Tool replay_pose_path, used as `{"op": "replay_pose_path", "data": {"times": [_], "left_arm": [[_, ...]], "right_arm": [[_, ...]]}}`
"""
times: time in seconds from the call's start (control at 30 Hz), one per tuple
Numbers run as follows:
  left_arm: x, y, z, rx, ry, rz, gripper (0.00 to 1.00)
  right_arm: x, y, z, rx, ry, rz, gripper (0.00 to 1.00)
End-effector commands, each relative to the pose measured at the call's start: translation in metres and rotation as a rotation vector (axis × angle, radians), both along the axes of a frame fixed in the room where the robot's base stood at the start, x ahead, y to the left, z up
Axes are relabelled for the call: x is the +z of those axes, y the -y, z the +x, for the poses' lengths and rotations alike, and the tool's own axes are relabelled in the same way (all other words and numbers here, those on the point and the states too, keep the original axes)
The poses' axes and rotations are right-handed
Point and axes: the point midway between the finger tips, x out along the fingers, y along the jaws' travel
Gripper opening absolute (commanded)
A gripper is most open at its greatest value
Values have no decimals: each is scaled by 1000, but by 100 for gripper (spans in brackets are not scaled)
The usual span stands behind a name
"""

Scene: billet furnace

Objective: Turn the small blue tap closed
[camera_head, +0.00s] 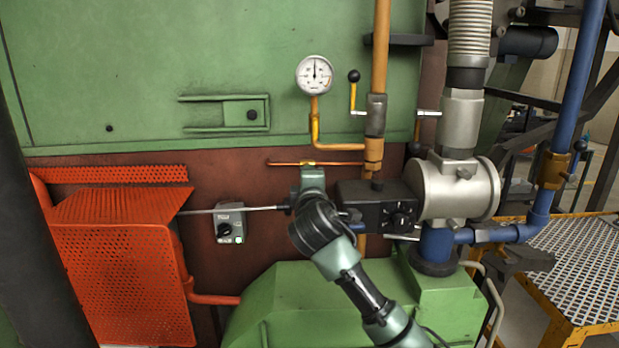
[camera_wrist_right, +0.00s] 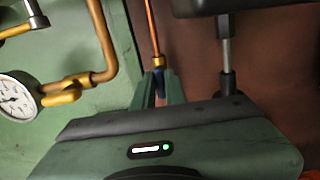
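The small blue tap (camera_wrist_right: 159,82) shows in the right wrist view, just below a brass fitting (camera_wrist_right: 158,62) on a thin copper pipe. My right gripper (camera_wrist_right: 160,88) has one finger on each side of the tap, close together, and looks shut on it. In the head view my right gripper (camera_head: 312,174) reaches up from the lower right to just below the thin copper pipe (camera_head: 280,163). It hides the tap there. My left gripper is in neither view.
A pressure gauge (camera_head: 314,74) on an orange pipe is above the gripper. A black box with knobs (camera_head: 380,206) is close at right, and a thin metal rod (camera_head: 240,210) extends at left. An orange mesh guard (camera_head: 125,270) stands further left.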

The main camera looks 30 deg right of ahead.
Motion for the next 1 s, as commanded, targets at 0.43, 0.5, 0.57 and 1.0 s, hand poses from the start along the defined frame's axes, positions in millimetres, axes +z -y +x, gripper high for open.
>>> {"op": "replay_pose_path", "data": {"times": [0.43, 0.5, 0.57, 1.0], "left_arm": [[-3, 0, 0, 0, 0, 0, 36], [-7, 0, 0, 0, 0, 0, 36], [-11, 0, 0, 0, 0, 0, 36], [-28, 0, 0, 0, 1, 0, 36]], "right_arm": [[-1, -3, -3, 2, 0, -1, 33], [-2, -7, -10, 2, 0, -1, 33], [-3, -12, -18, 3, 1, -2, 33], [-1, -40, -66, 0, -1, -1, 33]]}}
